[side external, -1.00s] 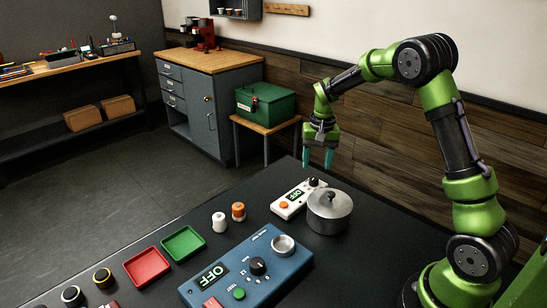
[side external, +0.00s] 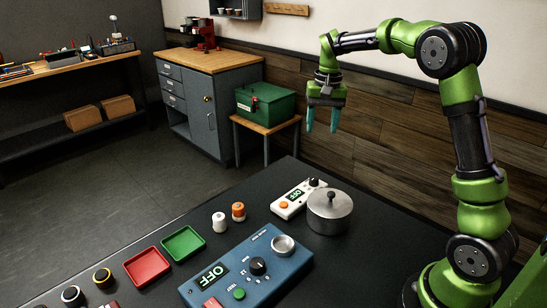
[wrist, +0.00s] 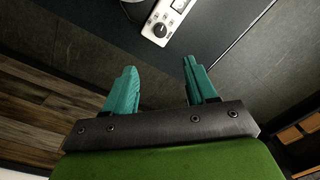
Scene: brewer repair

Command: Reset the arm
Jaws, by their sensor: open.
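My gripper (side external: 322,121) hangs in the air above the far edge of the dark work table, with its teal fingers pointing down. Its fingers are apart and nothing is between them. In the wrist view my gripper (wrist: 158,80) also shows two spread, empty teal fingers. The white box also shows at the top of the wrist view (wrist: 165,22).
A green toolbox (side external: 265,104) sits on a side stool. The air around my gripper is clear.

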